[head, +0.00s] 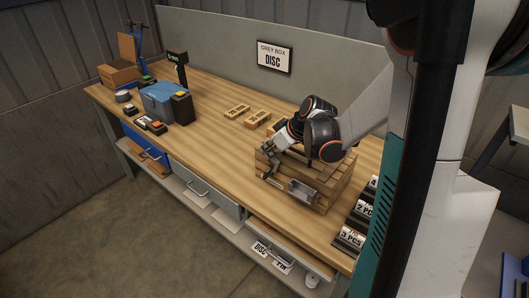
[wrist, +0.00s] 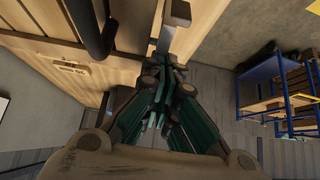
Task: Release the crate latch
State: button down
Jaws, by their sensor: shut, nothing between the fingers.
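A slatted wooden crate (head: 333,190) stands on the workbench in the head view. A grey metal latch part (head: 303,190) sits on its front face. My gripper (head: 268,150) is at the crate's upper left corner, its fingers angled down. In the wrist view my gripper (wrist: 165,105) has its green-sided fingers drawn together with nothing between them. A grey metal piece (wrist: 178,12) lies just beyond the fingertips, beside a pale wooden edge; I cannot tell whether they touch. My arm covers the crate's back part in the head view.
The wooden workbench (head: 215,135) has free room left of the crate. Two small wooden blocks (head: 237,111) lie behind it. Number signs (head: 350,238) stand right of the crate. A blue box (head: 160,100) is at the far left. A dark bar (wrist: 90,28) shows in the wrist view.

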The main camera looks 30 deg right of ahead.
aim_at(277, 162)
jog(key=shift+s+d+f+t+y+b, duration=0.15)
jog(key=shift+s+d+t+y+b, duration=0.1)
jog(key=shift+s+t+b, duration=0.35)
jog(key=shift+s+d+f+t+y+b, duration=0.15)
jog(key=shift+s+d+t+y+b, duration=0.1)
jog(key=shift+s+t+b, duration=0.3)
jog(key=shift+s+d+f+b, duration=0.25)
jog(key=shift+s+d+b, duration=0.05)
jog(key=shift+s, duration=0.4)
jog(key=shift+s+d+f+b, duration=0.25)
jog(key=shift+s, duration=0.4)
jog(key=shift+w+a+r+p, duration=0.1)
jog(key=shift+w+r+p, duration=0.15)
jog(key=shift+r+p, duration=0.15)
jog(key=r, duration=0.1)
jog(key=w+r+p, duration=0.1)
jog(key=r+p, duration=0.1)
jog(key=shift+w+a, duration=0.25)
jog(key=shift+a, duration=0.1)
jog(key=s+d+r+p, duration=0.1)
jog(key=s+d, duration=0.2)
jog(key=s, duration=0.6)
jog(key=shift+d+r, duration=0.4)
